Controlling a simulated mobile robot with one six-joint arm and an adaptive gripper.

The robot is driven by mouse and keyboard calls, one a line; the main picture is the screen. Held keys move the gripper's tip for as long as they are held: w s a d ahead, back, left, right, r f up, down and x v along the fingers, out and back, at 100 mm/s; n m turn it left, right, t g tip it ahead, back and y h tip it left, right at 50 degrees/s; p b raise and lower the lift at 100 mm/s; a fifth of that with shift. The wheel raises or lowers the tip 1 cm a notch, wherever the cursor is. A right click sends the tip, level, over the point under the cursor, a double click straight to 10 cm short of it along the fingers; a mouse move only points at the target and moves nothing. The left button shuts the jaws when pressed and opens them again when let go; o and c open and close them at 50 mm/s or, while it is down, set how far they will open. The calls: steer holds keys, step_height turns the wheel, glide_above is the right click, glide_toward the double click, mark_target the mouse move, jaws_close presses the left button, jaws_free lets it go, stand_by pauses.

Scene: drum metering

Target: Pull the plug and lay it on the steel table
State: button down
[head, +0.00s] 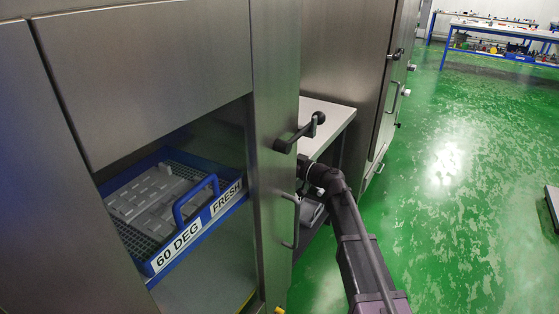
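I see no plug or drum in the head view. A pale-topped table (335,116) stands behind the steel cabinet's edge, mostly hidden; I cannot tell whether it is the steel table. My dark arm rises from the bottom right and bends toward the gap beside the cabinet, below this tabletop. Its far end passes behind the cabinet's front edge. My gripper is hidden there, so its state and anything in it do not show.
The steel cabinet (140,75) has a dark lever handle (300,132) and a bar handle (291,220). In its opening sits a blue tray (233,206) labelled "60 DEG" and "FRESH". Blue-framed benches (505,32) stand far back.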

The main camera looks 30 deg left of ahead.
steer(key=shift+s+d+f+b, duration=0.1)
steer(key=shift+s+f+b, duration=0.1)
steer(key=shift+f+b, duration=0.25)
